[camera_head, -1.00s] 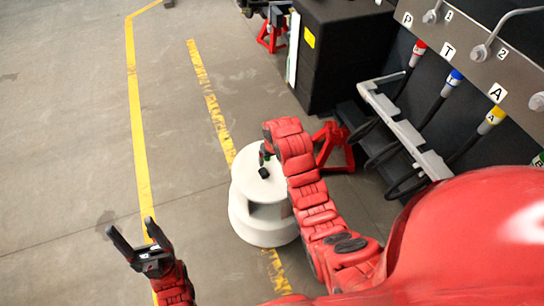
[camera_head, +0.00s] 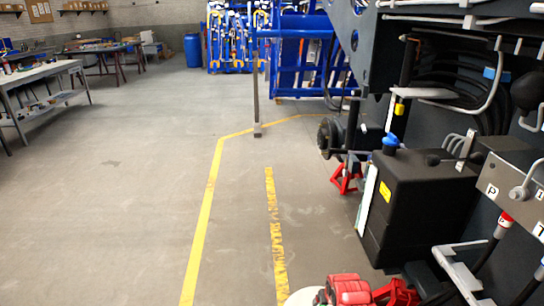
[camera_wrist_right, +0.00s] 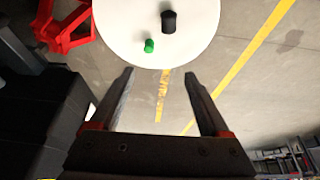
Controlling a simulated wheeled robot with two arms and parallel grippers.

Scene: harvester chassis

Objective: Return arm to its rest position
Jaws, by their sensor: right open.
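My right gripper (camera_wrist_right: 158,84) is open and empty in the right wrist view, its two fingers spread apart. Its fingertips point towards the white round stand (camera_wrist_right: 115,22), with floor between them. On the stand are a black cylinder (camera_wrist_right: 168,21) and a small green piece (camera_wrist_right: 149,45), both clear of the fingers. In the head view, only a bit of my red right arm shows at the bottom edge, partly covering the white stand (camera_head: 301,298). My left gripper is out of view.
Dark harvester chassis with a black tank (camera_head: 420,195) and hoses fills the right side. Red jack stands (camera_head: 346,177) stand by it. Workbenches (camera_head: 40,88) are at the far left, blue racks (camera_head: 305,60) at the back. The floor (camera_head: 120,200) at left is open.

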